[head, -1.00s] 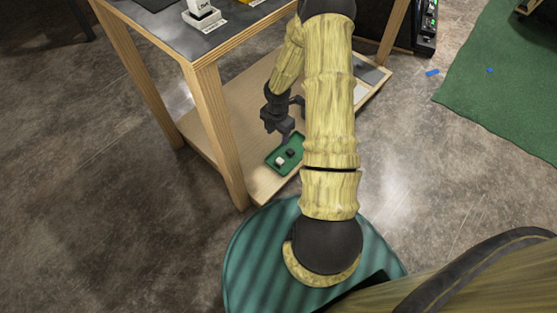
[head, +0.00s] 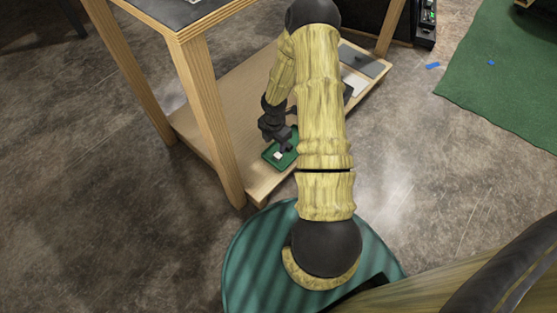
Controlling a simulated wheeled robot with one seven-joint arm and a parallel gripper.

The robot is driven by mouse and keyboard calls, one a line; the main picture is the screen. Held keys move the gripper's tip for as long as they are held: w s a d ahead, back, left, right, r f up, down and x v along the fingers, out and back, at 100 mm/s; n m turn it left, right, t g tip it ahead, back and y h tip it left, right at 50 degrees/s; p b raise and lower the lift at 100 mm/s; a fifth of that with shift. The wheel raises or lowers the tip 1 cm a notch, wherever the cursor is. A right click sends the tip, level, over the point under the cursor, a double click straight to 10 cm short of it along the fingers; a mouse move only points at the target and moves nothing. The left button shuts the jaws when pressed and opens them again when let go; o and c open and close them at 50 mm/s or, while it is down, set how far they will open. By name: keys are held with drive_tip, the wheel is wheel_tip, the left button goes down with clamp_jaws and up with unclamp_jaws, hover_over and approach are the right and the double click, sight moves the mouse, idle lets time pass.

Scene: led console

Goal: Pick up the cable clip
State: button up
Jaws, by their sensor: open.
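A small green tray (head: 270,160) lies on the lower shelf of the wooden table. A small white piece (head: 278,155) sits in it. A small dark piece, seen beside the white one earlier, is now hidden or merges with my dark gripper (head: 283,147). Both pieces are too small to tell which is the cable clip. My gripper is open and points down over the tray, close above the dark piece's spot. Whether it touches anything there, I cannot tell.
The lower shelf (head: 222,115) lies under the tabletop (head: 178,14). A wooden leg (head: 213,120) stands close left of the tray. A white item (head: 355,84) and a grey panel (head: 365,60) lie further back on the shelf. My arm hides part of the shelf.

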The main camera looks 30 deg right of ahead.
sight(277, 156)
drive_tip(key=shift+f+b, duration=0.55)
drive_tip(key=shift+f, duration=0.7)
drive_tip(key=shift+d, duration=0.1)
drive_tip(key=f+b, duration=0.5)
drive_tip(key=shift+s+d+f, duration=0.15)
drive_tip(key=shift+s+d, duration=0.05)
drive_tip(key=shift+s, duration=0.05)
drive_tip(key=c, duration=1)
